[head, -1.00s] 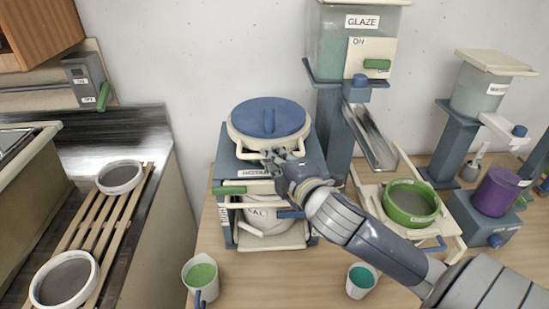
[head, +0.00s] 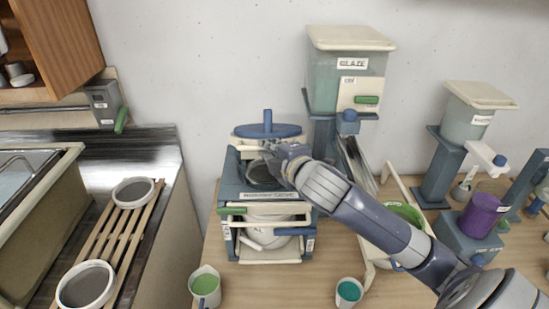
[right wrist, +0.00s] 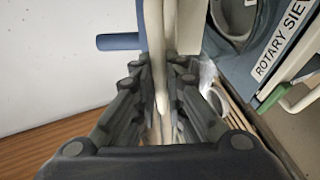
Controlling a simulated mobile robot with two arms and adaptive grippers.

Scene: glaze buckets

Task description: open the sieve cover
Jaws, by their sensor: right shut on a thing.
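The sieve cover (head: 283,130) is a blue disc with a cream rim and a blue knob. In the head view it is raised and tilted back, seen nearly edge-on. Below it the dark round opening of the rotary sieve (head: 262,174) shows. My right gripper (head: 272,153) is at the cover's front edge. In the right wrist view my right gripper (right wrist: 158,85) is shut on the cream edge of the cover (right wrist: 157,40), with the knob (right wrist: 117,42) sticking out to the left. My left gripper is out of view.
A glaze dispenser (head: 345,80) stands right of the sieve, behind my right arm. A green sieve bowl (head: 405,212) is partly hidden by that arm. A green-filled cup (head: 205,287) and a teal-filled cup (head: 348,291) stand on the table in front. A purple bucket (head: 482,214) is at the right.

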